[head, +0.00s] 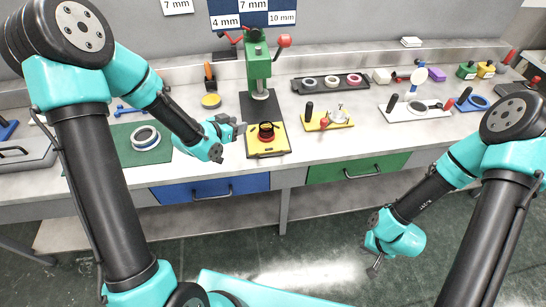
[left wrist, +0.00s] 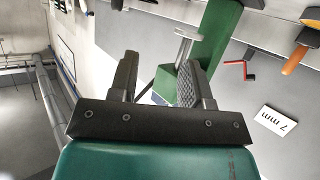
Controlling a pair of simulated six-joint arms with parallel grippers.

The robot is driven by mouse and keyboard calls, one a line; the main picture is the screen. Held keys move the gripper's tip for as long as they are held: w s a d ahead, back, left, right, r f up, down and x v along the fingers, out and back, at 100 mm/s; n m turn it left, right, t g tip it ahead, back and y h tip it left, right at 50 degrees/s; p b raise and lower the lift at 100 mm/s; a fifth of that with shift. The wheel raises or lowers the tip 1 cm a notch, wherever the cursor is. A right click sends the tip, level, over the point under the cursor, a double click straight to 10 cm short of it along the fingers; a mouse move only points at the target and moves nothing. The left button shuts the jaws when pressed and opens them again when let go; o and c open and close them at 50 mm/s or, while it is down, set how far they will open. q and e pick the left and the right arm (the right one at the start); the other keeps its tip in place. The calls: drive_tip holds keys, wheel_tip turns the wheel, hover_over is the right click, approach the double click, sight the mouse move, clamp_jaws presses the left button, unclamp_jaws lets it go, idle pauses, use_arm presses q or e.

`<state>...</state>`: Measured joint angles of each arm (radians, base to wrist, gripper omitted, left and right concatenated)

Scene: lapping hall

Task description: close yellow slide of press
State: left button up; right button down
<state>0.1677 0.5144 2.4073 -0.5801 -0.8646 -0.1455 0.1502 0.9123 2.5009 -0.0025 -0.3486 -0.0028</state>
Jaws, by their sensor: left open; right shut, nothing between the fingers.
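The green press (head: 258,62) stands at the back of the bench on a dark base. Its yellow slide (head: 282,145) sticks out in front, toward the bench's front edge. A black and red round part (head: 266,132) sits on the slide. My left gripper (head: 238,128) is open and empty, just left of the slide. I cannot tell whether it touches the slide. In the left wrist view my left gripper (left wrist: 158,78) shows two spread fingers, with the green press (left wrist: 218,35) behind them. My right gripper (head: 373,264) is shut and empty, low in front of the bench, far from the press.
A second yellow plate (head: 313,122) with a black knob stands right of the slide. A green mat (head: 132,154) with a ring lies to the left. A black tray (head: 345,80) with rings is behind right. Blue (head: 180,193) and green (head: 325,173) drawers are below the bench top.

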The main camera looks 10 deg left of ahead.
use_arm(q)
drive_tip(key=w+n+y, duration=0.1)
drive_tip(key=n+t+y, duration=0.1)
drive_tip(key=n, duration=0.1)
drive_tip(key=shift+w+a+r, duration=0.2)
drive_tip(key=shift+w+r, duration=0.1)
drive_tip(key=shift+w, duration=0.1)
drive_tip(key=shift+c, duration=1.4)
drive_tip(key=n+y, duration=0.2)
drive_tip(key=w+n+y, duration=0.1)
drive_tip(key=n, duration=0.1)
drive_tip(key=shift+a+r+t, duration=0.1)
drive_tip(key=shift+r+t, duration=0.2)
drive_tip(key=shift+t, duration=0.1)
drive_tip(key=c, duration=0.4)
drive_tip(key=n+y, duration=0.2)
drive_tip(key=n, duration=0.1)
drive_tip(key=shift+d, duration=0.2)
clamp_jaws()
drive_tip(key=s+d+n+g+y, duration=0.2)
drive_tip(key=s+d+n+g, duration=0.3)
drive_tip(key=d, duration=0.5)
drive_tip(key=s+d+n+g+y, duration=0.3)
drive_tip(key=s+d+n+g, duration=0.2)
drive_tip(key=s+d+n, duration=0.4)
drive_tip(key=d+n, duration=0.1)
drive_tip(key=n, duration=0.1)
drive_tip(key=shift+d+r+n+g, duration=0.2)
drive_tip(key=shift+n+g, duration=0.1)
drive_tip(key=shift+g, duration=0.1)
